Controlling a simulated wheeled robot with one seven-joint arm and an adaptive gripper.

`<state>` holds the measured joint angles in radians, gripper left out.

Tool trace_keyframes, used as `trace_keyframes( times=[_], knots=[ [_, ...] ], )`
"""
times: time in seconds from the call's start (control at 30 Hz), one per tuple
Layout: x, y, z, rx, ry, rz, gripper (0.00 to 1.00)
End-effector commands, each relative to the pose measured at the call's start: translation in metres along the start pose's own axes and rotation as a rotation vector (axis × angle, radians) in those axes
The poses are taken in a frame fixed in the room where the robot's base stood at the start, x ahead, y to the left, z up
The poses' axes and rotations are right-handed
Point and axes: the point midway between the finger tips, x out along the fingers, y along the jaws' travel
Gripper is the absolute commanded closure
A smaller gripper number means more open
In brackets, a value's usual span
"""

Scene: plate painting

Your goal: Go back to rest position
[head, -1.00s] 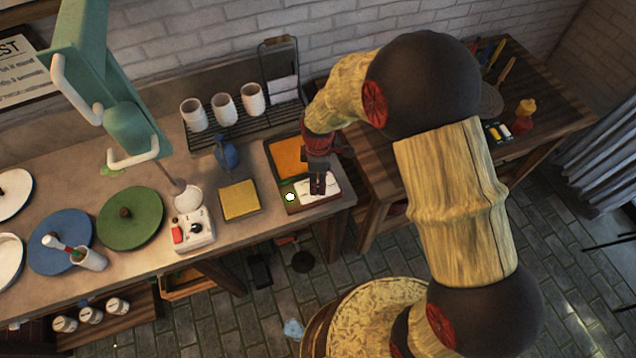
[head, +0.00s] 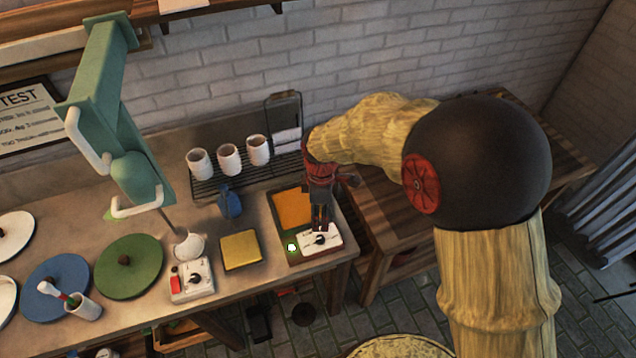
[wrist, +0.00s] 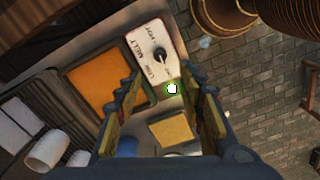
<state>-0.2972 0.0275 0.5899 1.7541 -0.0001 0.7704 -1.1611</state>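My gripper (head: 320,226) hangs above the right end of the workbench, over the hot plate with an orange top (head: 292,208) and its white dial panel (head: 322,241). In the wrist view the two toothed fingers (wrist: 163,98) stand wide apart with nothing between them. The dial panel also shows in the wrist view (wrist: 152,48), marked with words such as MELT and HOT, beyond the fingertips. A small pale green light (head: 291,247) shows at the plate's front left corner.
A yellow square (head: 240,249), a control box (head: 192,280), a blue jug (head: 230,203) and round green (head: 128,266) and blue (head: 57,286) plates lie to the left. White cups (head: 229,160) stand on a rack behind. A wooden side table (head: 400,225) stands to the right.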

Motion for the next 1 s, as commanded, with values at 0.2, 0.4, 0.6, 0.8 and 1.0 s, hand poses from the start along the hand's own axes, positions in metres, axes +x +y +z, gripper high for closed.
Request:
trace_keyframes(
  times=[0.2, 0.4, 0.6, 0.8, 1.0],
  knots=[
    [0.000, 0.000, 0.000, 0.007, 0.000, 0.000, 0.61],
    [0.001, -0.004, 0.002, 0.165, -0.006, -0.011, 0.61],
    [0.000, -0.042, 0.018, 0.454, -0.044, -0.060, 0.61],
    [-0.045, -0.075, 0.047, 0.781, -0.027, -0.028, 0.61],
    [-0.098, -0.112, 0.084, 1.086, 0.051, 0.044, 0.61]
  ],
)
